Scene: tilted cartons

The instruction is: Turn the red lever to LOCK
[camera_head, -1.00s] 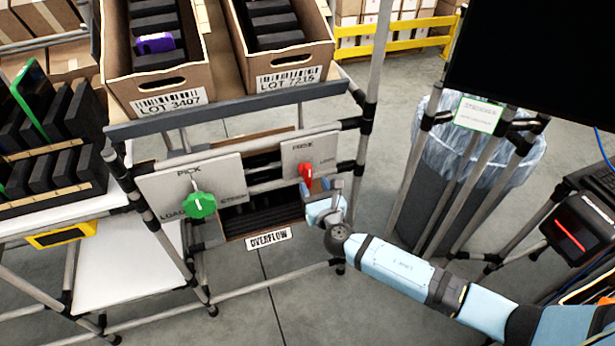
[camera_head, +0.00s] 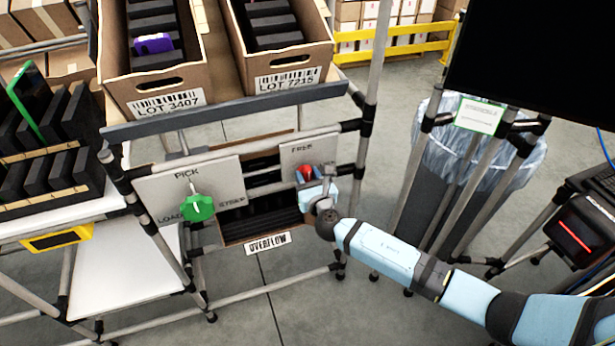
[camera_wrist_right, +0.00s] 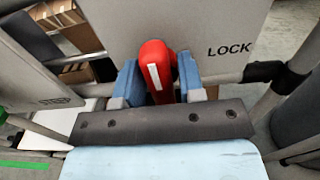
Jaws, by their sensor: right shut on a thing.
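The red lever (camera_wrist_right: 157,68) sits on a grey panel (camera_wrist_right: 205,28) that has the word LOCK to the right of the lever in the right wrist view. In the head view the lever (camera_head: 305,173) shows only in part, below the word FREE; my gripper hides the rest. My right gripper (camera_wrist_right: 158,85) is shut on the lever, with one blue finger on each side. The lever's white stripe runs nearly upright, tilted slightly. The right gripper (camera_head: 318,188) also shows in the head view, at the panel. My left gripper is not in view.
A green knob (camera_head: 197,207) is on the left panel. Two cartons, LOT 3407 (camera_head: 165,103) and LOT 7215 (camera_head: 285,82), stand tilted above. An OVERFLOW carton (camera_head: 240,232) is behind the panels. A lined bin (camera_head: 425,190) stands right of the rack.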

